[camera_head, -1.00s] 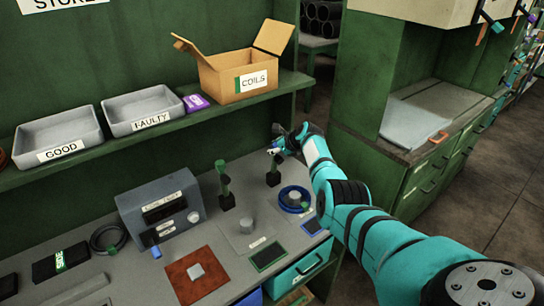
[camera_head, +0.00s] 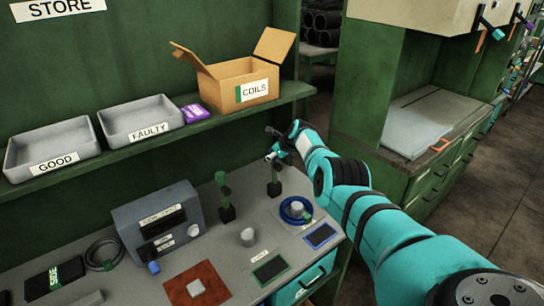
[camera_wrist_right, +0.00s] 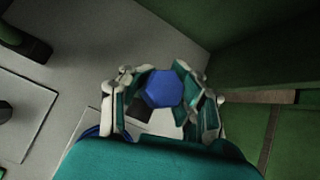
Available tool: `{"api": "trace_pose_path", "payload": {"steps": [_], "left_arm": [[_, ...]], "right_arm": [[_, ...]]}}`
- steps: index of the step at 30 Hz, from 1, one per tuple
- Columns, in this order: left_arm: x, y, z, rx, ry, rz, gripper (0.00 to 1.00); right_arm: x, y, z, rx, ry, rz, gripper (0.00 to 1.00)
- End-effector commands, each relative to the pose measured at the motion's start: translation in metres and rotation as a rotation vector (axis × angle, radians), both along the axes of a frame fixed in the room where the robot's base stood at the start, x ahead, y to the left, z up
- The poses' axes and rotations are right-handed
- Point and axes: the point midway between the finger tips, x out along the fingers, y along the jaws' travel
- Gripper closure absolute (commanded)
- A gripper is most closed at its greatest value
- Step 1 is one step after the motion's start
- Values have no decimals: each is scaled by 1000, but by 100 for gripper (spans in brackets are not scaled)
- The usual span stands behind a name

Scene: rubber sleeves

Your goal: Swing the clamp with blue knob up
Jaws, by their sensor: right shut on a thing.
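The clamp with the blue knob is the right one of two green clamps on dark bases. Its base and stem (camera_head: 274,182) stand upright at the back right of the bench. My right gripper (camera_head: 273,153) is at the top of this clamp and hides most of its upper part. In the right wrist view the blue knob (camera_wrist_right: 164,89) sits between the two fingers of my right gripper (camera_wrist_right: 163,100), which are shut on it. My left gripper is not in view.
A second green clamp (camera_head: 225,195) stands just left. A blue coil (camera_head: 296,209) and a grey cylinder (camera_head: 248,237) lie in front. A grey test box (camera_head: 158,222) stands further left. A shelf above holds a cardboard box (camera_head: 235,83) and grey trays (camera_head: 140,119).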

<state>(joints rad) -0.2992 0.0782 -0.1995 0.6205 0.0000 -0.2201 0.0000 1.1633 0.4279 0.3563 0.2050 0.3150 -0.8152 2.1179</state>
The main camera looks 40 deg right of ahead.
Motion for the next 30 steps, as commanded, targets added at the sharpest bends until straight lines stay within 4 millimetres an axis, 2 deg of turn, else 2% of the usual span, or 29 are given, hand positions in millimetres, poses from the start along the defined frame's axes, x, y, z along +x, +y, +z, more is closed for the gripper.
{"api": "trace_pose_path", "payload": {"steps": [1,7,8,15,30], "left_arm": [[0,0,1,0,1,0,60],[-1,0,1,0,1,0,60],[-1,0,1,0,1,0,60],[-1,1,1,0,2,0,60],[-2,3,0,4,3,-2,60]], "right_arm": [[6,-5,14,-6,-27,-9,100],[6,-5,14,-5,-28,-10,100],[6,-5,14,-5,-28,-10,76],[4,-4,11,-5,-22,-8,46],[1,-3,10,-4,-14,-4,46]]}}
